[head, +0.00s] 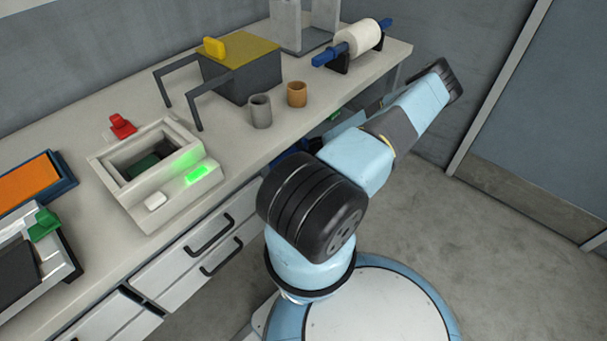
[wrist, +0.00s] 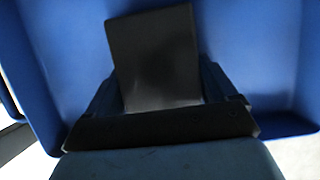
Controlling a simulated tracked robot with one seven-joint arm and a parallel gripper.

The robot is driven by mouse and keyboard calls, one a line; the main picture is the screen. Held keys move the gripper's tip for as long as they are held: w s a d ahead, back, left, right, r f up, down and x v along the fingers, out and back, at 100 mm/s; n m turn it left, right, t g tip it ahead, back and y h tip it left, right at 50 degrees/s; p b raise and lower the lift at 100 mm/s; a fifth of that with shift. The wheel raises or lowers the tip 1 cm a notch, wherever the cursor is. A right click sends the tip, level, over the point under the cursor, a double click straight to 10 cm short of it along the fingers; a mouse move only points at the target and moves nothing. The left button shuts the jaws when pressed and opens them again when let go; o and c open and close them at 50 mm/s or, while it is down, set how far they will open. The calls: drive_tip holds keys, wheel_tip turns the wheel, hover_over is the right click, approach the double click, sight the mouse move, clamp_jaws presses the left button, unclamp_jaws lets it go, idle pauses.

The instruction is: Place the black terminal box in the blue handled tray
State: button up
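The black terminal box (wrist: 155,55) fills the middle of the wrist view as a flat dark block. My gripper (wrist: 160,95) has a dark finger along each side of the box, and both appear to touch it, so it looks shut on it. The blue handled tray (wrist: 60,60) surrounds the box and fingers, with blue walls to the left and right. The box is within the tray's outline; whether it rests on the floor of the tray cannot be told. In the head view my arm hides the gripper and box; only a dark blue patch (head: 288,153) shows beside it.
The bench holds a pale machine with a lit green panel (head: 200,172), a grey box with a yellow lid (head: 240,75), a grey cup (head: 260,111), an orange cup (head: 297,94) and a white roll on a stand (head: 359,38). Drawers (head: 205,245) front the bench. The floor at right is clear.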

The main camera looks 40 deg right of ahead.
drive_tip(key=shift+o, duration=1.1)
drive_tip(key=shift+r, duration=0.1)
drive_tip(key=shift+v, duration=3.7)
